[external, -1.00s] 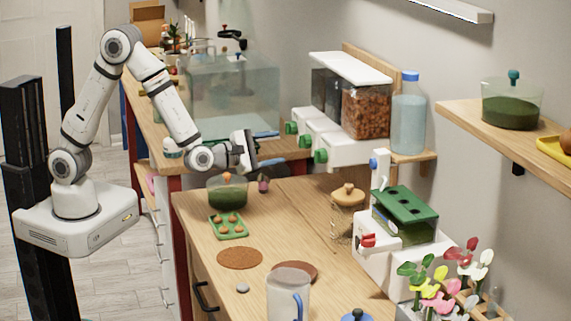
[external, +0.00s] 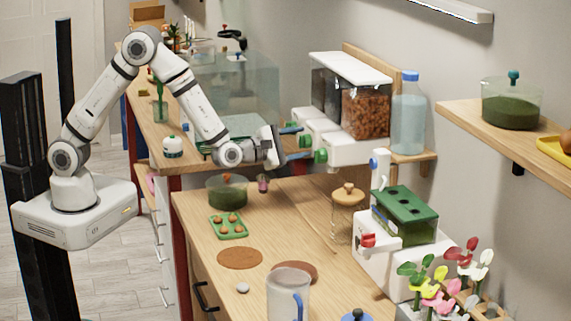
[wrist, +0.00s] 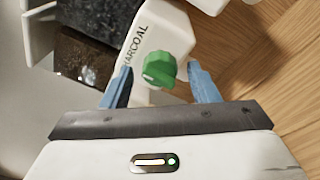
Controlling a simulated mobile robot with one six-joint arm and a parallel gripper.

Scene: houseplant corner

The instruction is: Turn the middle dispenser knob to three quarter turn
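The dispenser (external: 345,148) stands against the wall, with white chutes and green knobs on their fronts. The middle green knob (external: 305,141) is partly visible beyond my gripper (external: 295,143). The near knob (external: 320,156) is just right of my lower fingertip. In the wrist view, a green knob (wrist: 159,70) sits on a white chute lettered "CHARCOAL" (wrist: 135,47). My gripper (wrist: 161,69) is open, its blue fingers on either side of that knob with gaps showing. Whether the fingertips reach past its face is unclear.
Bins of dark and brown chunks (external: 366,112) sit above the chutes. A blue-capped bottle (external: 408,118) stands right of them. A glass tank (external: 255,85) is behind my arm. The lower counter (external: 290,210) holds a green bowl (external: 228,193) and a lidded jar (external: 346,215).

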